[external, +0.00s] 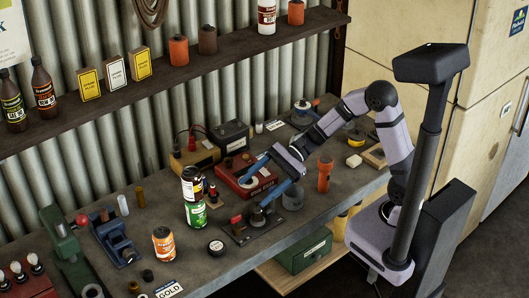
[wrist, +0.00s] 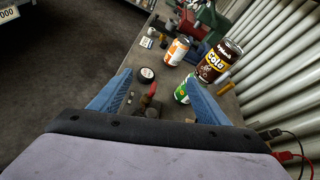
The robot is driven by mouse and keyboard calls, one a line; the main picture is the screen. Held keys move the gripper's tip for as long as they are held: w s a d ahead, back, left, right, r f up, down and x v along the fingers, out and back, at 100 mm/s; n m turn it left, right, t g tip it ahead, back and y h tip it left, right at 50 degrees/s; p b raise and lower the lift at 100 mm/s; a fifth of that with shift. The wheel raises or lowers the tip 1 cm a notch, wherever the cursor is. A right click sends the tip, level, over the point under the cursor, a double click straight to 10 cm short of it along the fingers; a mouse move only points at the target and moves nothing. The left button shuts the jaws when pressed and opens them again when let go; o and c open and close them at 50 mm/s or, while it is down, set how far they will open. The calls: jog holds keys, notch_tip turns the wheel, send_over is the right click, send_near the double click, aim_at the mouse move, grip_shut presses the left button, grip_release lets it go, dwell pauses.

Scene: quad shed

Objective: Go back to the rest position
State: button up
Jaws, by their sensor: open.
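My gripper (external: 262,182) is held above the workbench, its two blue fingers spread apart with nothing between them. In the wrist view the open fingers (wrist: 158,97) show on either side of a small dark fixture with a red handle on the bench below. My arm reaches in over the bench from the right in the external view.
A red toolbox (external: 235,178) stands behind my gripper. A dark plate with fittings (external: 250,226) lies below it. An orange flashlight (external: 324,175) stands to the right. A shelf (external: 110,102) runs above the back.

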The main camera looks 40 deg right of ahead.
jog(key=s+d+r+n+h+p, duration=0.1)
jog(key=s+d+n+h+p, duration=0.2)
jog(key=d, duration=0.7)
jog(key=s+d+r+n+h+p, duration=0.1)
jog(key=s+d+n+h+p, duration=0.3)
jog(key=d, duration=0.5)
jog(key=s+d+r+n+h+p, duration=0.1)
jog(key=s+d+n+h+p, duration=0.3)
jog(key=d, duration=0.6)
jog(key=n+h+p, duration=0.1)
jog(key=n+h, duration=0.1)
jog(key=n, duration=0.1)
jog(key=shift+d+n, duration=0.35)
jog(key=shift+n, duration=0.05)
